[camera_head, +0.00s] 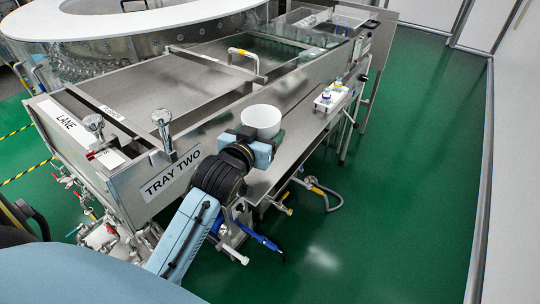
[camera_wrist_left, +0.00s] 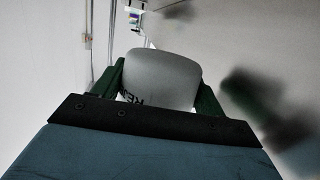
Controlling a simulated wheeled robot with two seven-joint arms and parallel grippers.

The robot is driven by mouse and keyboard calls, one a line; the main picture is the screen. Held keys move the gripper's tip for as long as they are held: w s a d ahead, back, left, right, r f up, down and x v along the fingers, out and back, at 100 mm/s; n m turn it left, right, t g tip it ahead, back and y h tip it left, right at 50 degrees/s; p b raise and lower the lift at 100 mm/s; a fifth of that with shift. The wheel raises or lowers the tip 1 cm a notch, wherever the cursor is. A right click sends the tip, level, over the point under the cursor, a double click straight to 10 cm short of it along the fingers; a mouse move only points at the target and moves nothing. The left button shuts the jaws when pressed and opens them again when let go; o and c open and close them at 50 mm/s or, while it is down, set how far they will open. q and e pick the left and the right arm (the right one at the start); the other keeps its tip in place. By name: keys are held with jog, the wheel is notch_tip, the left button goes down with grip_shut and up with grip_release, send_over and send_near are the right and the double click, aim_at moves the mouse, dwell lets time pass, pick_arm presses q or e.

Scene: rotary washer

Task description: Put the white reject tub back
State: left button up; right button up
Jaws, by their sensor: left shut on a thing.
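The white reject tub (camera_head: 262,119) is upright, at or just above the steel side shelf (camera_head: 296,140) along the tank marked TRAY TWO. I cannot tell whether it touches the shelf. My left gripper (camera_head: 257,141) is at the tub's near side and is shut on it. In the left wrist view the tub (camera_wrist_left: 165,76) sits between the two dark green fingers, with part of its black lettering, "RE", showing. The gripper's palm hides its lower part. My right gripper is in neither view.
A white holder with small bottles (camera_head: 328,97) stands farther along the shelf. The steel tank (camera_head: 180,90) with knobs and a curved handle (camera_head: 243,58) rises to the left. Taps and a hose (camera_head: 318,190) are below the shelf. Green floor to the right is clear.

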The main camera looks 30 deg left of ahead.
pick_arm(q)
jog(key=f, duration=0.5)
jog(key=shift+s+f+b, duration=0.15)
jog(key=shift+s+b, duration=0.25)
notch_tip(320, 180, down, 3)
jog(key=shift+f, duration=0.2)
jog(key=shift+w+f, duration=0.1)
jog(key=shift+f, duration=0.1)
jog(key=shift+f+b, duration=0.1)
jog(key=shift+b, duration=0.2)
jog(key=o, duration=1)
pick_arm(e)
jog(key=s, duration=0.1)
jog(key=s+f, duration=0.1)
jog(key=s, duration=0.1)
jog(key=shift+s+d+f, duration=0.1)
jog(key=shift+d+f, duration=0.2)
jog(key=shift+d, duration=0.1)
